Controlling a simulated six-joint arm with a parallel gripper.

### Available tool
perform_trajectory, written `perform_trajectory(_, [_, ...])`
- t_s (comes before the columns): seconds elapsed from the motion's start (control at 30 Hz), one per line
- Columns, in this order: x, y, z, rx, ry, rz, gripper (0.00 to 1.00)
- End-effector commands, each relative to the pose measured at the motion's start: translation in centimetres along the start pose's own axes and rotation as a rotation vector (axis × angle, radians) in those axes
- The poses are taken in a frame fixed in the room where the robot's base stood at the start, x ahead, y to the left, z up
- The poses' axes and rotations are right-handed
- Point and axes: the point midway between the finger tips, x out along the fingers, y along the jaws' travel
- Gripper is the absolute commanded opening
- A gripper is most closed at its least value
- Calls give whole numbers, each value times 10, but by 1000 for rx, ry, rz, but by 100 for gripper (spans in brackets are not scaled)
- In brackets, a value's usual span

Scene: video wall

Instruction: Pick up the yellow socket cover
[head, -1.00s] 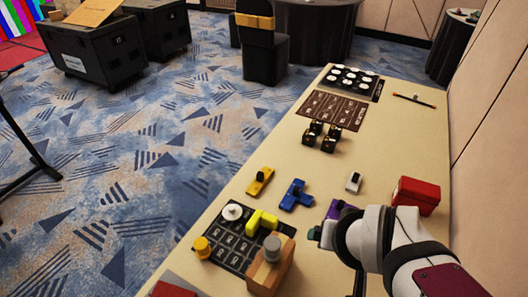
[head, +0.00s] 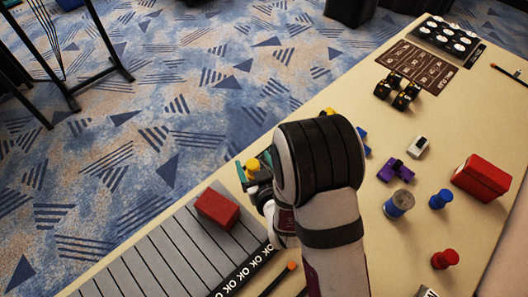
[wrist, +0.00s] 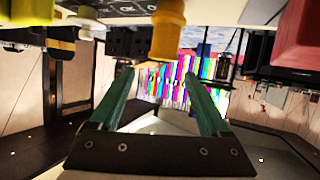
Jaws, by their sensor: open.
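A yellow round-topped knob-like piece, which I take to be the socket cover (head: 253,165), shows beside my gripper in the head view. In the wrist view the yellow cover (wrist: 167,32) stands out at the top centre, beyond the fingertips and roughly between them. My gripper (wrist: 158,74) has its two green fingers spread apart with nothing between them.
A red block (head: 218,207) lies on the grey striped board (head: 170,255) near my gripper; the block also shows in the wrist view (wrist: 298,35). A white knob (wrist: 85,25) and another yellow piece (wrist: 22,36) are at the wrist view's upper left. Purple, blue and red pieces stand right of my arm.

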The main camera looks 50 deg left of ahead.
Motion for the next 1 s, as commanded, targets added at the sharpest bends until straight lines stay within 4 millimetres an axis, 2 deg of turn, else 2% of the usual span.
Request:
perform_trajectory(0.03, [4,-1,11,1,-3,0,80])
perform_trajectory(0.23, [16,-2,39,0,-3,1,80])
perform_trajectory(0.43, [58,-2,36,0,4,0,80])
perform_trajectory(0.53, [65,-3,36,0,1,0,80])
perform_trajectory(0.7, [66,-2,36,0,0,0,80])
perform_trajectory(0.77, [65,-2,36,0,1,0,71])
perform_trajectory(1.0, [65,-2,36,0,1,0,28])
